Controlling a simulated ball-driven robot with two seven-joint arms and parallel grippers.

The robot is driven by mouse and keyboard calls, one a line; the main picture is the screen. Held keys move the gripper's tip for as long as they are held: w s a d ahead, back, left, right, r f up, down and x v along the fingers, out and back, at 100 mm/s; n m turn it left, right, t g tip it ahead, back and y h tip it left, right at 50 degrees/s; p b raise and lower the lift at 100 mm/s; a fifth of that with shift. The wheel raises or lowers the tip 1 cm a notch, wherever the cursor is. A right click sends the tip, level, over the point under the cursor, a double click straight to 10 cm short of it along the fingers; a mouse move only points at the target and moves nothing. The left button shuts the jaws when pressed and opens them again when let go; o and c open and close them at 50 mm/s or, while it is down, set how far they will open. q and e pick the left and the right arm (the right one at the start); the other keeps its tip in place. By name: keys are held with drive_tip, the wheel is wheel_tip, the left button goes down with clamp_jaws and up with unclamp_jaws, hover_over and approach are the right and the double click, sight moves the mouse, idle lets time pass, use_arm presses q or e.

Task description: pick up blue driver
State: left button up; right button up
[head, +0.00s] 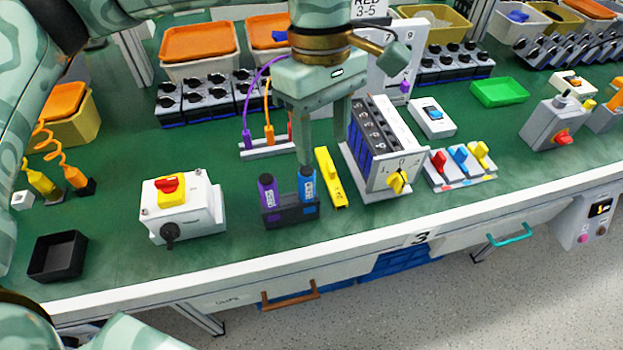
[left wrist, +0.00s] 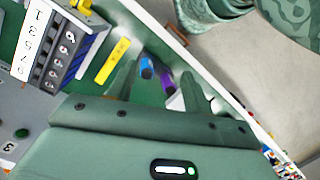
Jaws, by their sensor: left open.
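The blue driver (head: 307,184) stands upright in a small dark holder (head: 291,216) near the front of the green bench. The purple driver (head: 267,190) stands beside it on the left. My left gripper (head: 322,150) is open and points down, above and just behind the blue driver; one finger overlaps its top in the head view. In the left wrist view, the blue driver (left wrist: 147,68) and purple driver (left wrist: 166,83) both appear between the spread fingers of my left gripper (left wrist: 160,85). I cannot tell whether a finger touches a driver. My right gripper is not in view.
A yellow bar-shaped tool (head: 330,178) lies just right of the holder. A grey box with a yellow rotary knob (head: 397,182) stands further right. A white switch box with a red-yellow knob (head: 180,205) is on the left. Bare green bench lies between this box and the holder.

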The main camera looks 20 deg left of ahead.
sight(307, 184)
use_arm(q)
drive_tip(key=shift+t+y, duration=0.6)
drive_tip(key=shift+t, duration=0.2)
drive_tip(key=a+f+b, duration=0.1)
drive_tip(key=f, duration=0.2)
drive_tip(key=w+f+b, duration=0.1)
drive_tip(key=f, duration=0.2)
drive_tip(key=w+a+f+b, duration=0.1)
drive_tip(key=f+b, duration=0.1)
drive_tip(key=f, duration=0.1)
drive_tip(key=shift+w+a+f, duration=0.15)
drive_tip(key=shift+a+f, duration=0.15)
drive_tip(key=f+b, duration=0.1)
drive_tip(key=f, duration=0.2)
drive_tip(key=f+b, duration=0.1)
drive_tip(key=f, duration=0.1)
drive_tip(key=shift+a+f+b, duration=0.35)
drive_tip(key=shift+f, duration=0.15)
drive_tip(key=c, duration=1.1)
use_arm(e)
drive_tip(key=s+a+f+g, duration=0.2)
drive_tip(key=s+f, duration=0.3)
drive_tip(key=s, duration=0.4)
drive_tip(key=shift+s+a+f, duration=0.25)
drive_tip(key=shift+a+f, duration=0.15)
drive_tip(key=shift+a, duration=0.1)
